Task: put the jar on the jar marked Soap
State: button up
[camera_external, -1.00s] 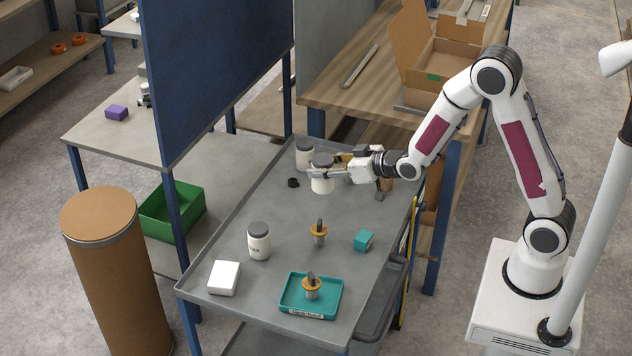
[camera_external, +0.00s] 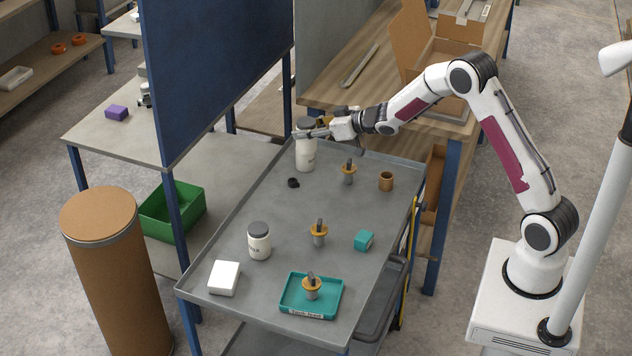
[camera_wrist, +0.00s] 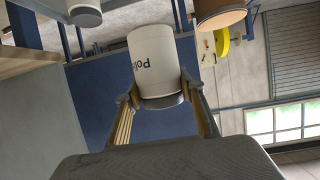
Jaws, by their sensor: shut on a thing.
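My gripper (camera_external: 308,134) is shut on a white jar with a dark grey lid, lifted above the trolley at its back left. In the wrist view the held jar (camera_wrist: 155,60) appears upside down between the fingers, with lettering reading "Poli". In the external view it overlaps the top of another white jar (camera_external: 306,160) standing at the trolley's back, whose lettering I cannot read. The wrist view shows a grey-lidded jar (camera_wrist: 85,14) apart from the held jar. A third dark-lidded jar (camera_external: 259,245), its label ending in "ER", stands at the front left.
On the trolley (camera_external: 240,215) are a black ring (camera_external: 293,183), several orange-flanged parts, one in a teal tray (camera_external: 325,308), a brown cup (camera_external: 386,181), a teal block (camera_external: 364,240) and a white box (camera_external: 224,278). A blue panel (camera_external: 215,70) rises behind left.

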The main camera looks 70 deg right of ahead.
jog(key=w+d+r, duration=0.1)
jog(key=w+d, duration=0.2)
jog(key=d, duration=0.3)
jog(key=w+d+r+n+y, duration=0.1)
jog(key=w+d+r, duration=0.1)
jog(key=d, duration=0.4)
jog(key=shift+w+d, duration=0.4)
jog(key=shift+w, duration=0.2)
notch_tip(320, 180, down, 6)
jog(key=shift+f, duration=0.15)
dwell(0.7)
jog(key=shift+f, duration=1.9)
jog(key=shift+f, duration=0.1)
